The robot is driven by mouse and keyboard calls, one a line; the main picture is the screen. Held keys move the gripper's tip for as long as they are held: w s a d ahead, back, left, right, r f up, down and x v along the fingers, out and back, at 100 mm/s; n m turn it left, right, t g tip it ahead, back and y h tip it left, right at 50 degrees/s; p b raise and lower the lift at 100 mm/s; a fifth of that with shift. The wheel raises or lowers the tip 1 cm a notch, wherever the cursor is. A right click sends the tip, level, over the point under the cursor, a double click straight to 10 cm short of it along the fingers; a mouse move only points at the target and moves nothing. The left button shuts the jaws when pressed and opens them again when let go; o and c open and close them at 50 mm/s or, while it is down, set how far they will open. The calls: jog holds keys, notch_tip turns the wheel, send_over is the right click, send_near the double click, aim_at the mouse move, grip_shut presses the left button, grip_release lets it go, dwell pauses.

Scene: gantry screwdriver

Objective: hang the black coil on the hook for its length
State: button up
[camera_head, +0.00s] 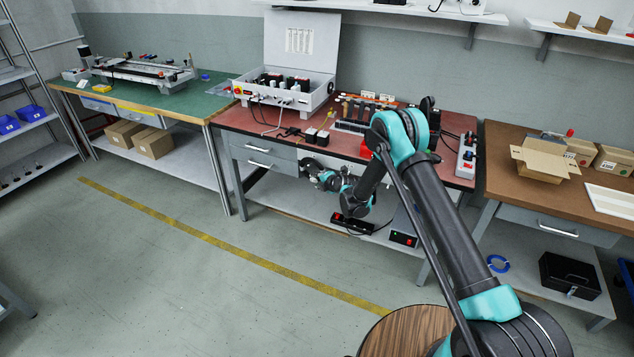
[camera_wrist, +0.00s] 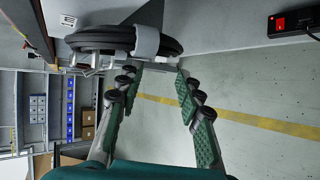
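The black coil (camera_wrist: 115,40) shows in the wrist view at the upper left, edge-on, with a pale grey band (camera_wrist: 147,41) around it. My gripper (camera_wrist: 156,78) is open and empty, its two green-padded fingers spread apart. The coil lies just beyond the fingertips, and I see no grip on it; whether a tip touches it I cannot tell. I cannot make out the coil there. Shiny metal parts (camera_wrist: 88,66) show beside the coil; I cannot tell whether they are a hook.
The red-topped bench (camera_head: 221,116) carries an open grey case (camera_head: 283,88) and small tools. A grey box with a red switch (camera_head: 403,238) stands on its lower shelf. A brown-topped bench (camera_head: 515,195) is at the right. The floor (camera_head: 190,285) in front is clear.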

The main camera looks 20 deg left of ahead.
dwell(0.3)
jog(key=s+d+r+m+h, duration=0.2)
jog(key=s+d+r+m, duration=0.3)
jog(key=d+r, duration=0.5)
jog(key=s+d+r+m+h, duration=0.1)
jog(key=s+d+r+m, duration=0.4)
jog(key=d, duration=0.9)
jog(key=s+d+r+m+h, duration=0.2)
jog(key=s+d+r+m, duration=0.45)
jog(key=d, duration=0.65)
jog(key=s+d+m+g+h, duration=0.1)
jog(key=s+d+m+h, duration=0.1)
jog(key=s+d+m, duration=0.5)
jog(key=s+d+r+m+g+h, duration=0.1)
jog(key=s+d+m+g+h, duration=0.1)
jog(key=s+d+m, duration=0.5)
jog(key=s+d, duration=0.6)
jog(key=s, duration=0.4)
jog(key=shift+s+d, duration=0.15)
jog(key=shift+s, duration=0.1)
